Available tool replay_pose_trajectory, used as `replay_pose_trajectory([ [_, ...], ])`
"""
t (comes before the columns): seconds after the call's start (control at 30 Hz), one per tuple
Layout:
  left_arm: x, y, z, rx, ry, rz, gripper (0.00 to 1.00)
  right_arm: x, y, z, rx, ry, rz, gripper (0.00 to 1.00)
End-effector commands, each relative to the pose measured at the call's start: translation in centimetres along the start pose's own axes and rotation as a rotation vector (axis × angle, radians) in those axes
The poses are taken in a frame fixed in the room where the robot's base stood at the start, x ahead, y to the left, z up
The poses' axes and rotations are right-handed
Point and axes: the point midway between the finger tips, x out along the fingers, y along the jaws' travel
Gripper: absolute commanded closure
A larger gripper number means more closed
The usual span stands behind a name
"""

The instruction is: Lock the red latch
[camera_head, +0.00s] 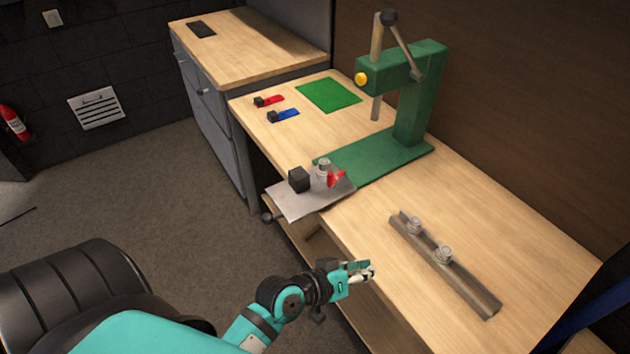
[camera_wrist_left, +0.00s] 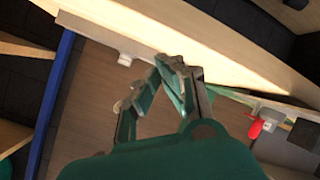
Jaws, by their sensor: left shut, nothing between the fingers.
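A small red latch-like piece with a black knob (camera_head: 268,101) lies near the table's far left edge. Another red part, a small lever (camera_head: 336,178), sits beside a metal cylinder (camera_head: 323,172) and a black block (camera_head: 299,179) on a grey plate (camera_head: 300,205). That red lever also shows at the right of the left wrist view (camera_wrist_left: 256,128). I cannot tell from the pictures which red part is the latch. My left gripper (camera_head: 366,270) is shut and empty at the table's front edge, apart from both red parts. My right gripper is not in view.
A blue piece with a black knob (camera_head: 284,115) lies near the red one, beside a green square (camera_head: 329,95). A green press (camera_head: 412,100) stands behind the plate. A metal rail (camera_head: 445,268) with two fittings lies right. The table's front middle is clear.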

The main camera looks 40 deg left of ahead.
Motion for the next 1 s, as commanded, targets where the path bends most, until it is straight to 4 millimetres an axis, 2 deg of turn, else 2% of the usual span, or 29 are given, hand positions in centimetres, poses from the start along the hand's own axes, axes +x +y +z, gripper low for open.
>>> replay_pose_trajectory([
  [0.03, 0.1, 0.6, -1.9, -0.056, 0.073, 0.034, 1.0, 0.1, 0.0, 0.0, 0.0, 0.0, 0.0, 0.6],
  [0.1, 0.3, 0.9, -3.8, -0.132, 0.16, 0.067, 1.0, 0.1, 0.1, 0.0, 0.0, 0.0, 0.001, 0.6],
  [0.27, 0.5, -0.1, -7.8, -0.322, 0.365, 0.111, 1.0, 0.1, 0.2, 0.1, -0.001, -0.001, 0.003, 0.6],
  [0.37, 0.3, -2.0, -10.4, -0.467, 0.516, 0.121, 1.0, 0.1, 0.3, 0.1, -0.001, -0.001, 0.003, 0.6],
  [0.5, -0.8, -6.1, -13.1, -0.699, 0.75, 0.104, 1.0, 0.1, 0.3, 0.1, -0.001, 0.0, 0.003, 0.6],
  [0.6, -1.7, -9.1, -13.8, -0.836, 0.889, 0.071, 1.0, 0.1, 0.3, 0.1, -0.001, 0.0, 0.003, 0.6],
  [0.73, -2.5, -11.7, -13.9, -0.946, 0.998, 0.034, 1.0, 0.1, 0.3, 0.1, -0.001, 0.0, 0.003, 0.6],
  [0.83, -2.9, -12.5, -13.8, -0.982, 1.034, 0.019, 1.0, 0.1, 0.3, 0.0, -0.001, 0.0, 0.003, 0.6],
  [1.0, -3.0, -12.7, -13.8, -0.989, 1.043, 0.015, 1.0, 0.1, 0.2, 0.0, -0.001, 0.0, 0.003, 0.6],
])
